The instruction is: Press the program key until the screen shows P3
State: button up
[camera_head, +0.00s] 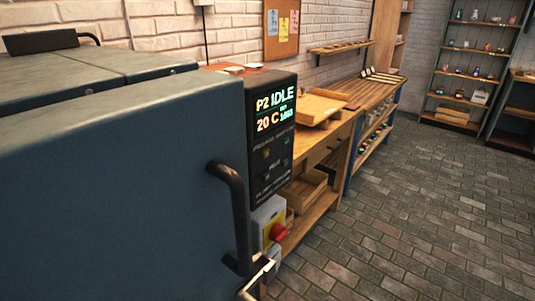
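The control panel (272,167) is a dark upright box on the right side of the large blue-grey kiln (120,190). Its lit screen (274,109) reads P2 and IDLE on top, with 20 C and a smaller green number, seemingly 1063, below. Under the screen are small keys (268,154) with faint labels. The labels are too small to read, so I cannot tell which is the program key.
A black door handle (233,200) sticks out from the kiln front. A switch box with a red knob (277,232) hangs below the panel. A wooden workbench (335,130) runs along the brick wall behind. The brick floor (430,220) at right is clear.

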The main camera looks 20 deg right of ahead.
grip_shut()
dwell(0.3)
dwell(1.3)
